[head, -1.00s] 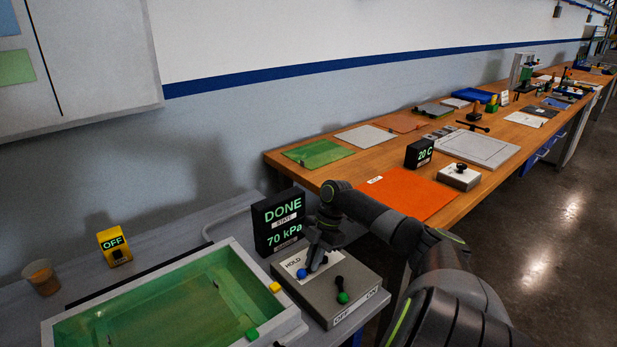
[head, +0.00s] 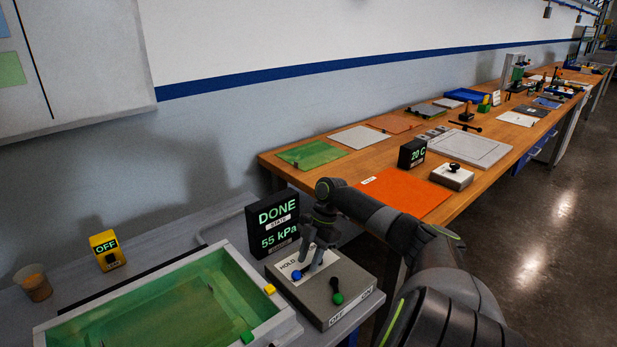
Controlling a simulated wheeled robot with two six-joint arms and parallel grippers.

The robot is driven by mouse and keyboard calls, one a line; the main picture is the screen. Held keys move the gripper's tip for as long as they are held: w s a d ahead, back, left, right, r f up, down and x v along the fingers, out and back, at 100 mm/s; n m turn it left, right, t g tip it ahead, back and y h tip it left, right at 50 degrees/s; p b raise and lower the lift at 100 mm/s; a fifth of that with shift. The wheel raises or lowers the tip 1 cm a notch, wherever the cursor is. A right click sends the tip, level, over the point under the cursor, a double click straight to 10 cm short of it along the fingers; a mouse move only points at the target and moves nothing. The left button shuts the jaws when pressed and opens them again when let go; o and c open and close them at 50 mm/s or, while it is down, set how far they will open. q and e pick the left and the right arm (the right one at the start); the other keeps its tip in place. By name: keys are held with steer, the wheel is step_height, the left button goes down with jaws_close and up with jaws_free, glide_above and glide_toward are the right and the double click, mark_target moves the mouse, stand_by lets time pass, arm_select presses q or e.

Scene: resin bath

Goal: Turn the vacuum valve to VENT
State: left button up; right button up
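The grey control box (head: 335,307) carries a white valve plate marked HOLD (head: 288,260). A valve handle with a blue knob (head: 297,275) sits on that plate. My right gripper (head: 309,268) points down over the plate, with its fingers right at the blue-knobbed handle. The fingers hide much of the handle and plate, so I cannot tell whether they grip it. No VENT mark is readable. The black display (head: 273,226) behind the box reads DONE and 55 kPa. My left gripper is not in view.
A wooden bench (head: 375,152) with several items extends back right.

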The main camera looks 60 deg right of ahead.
steer(key=b+v, duration=0.1)
steer(key=v, duration=1.5)
steer(key=shift+r, duration=0.25)
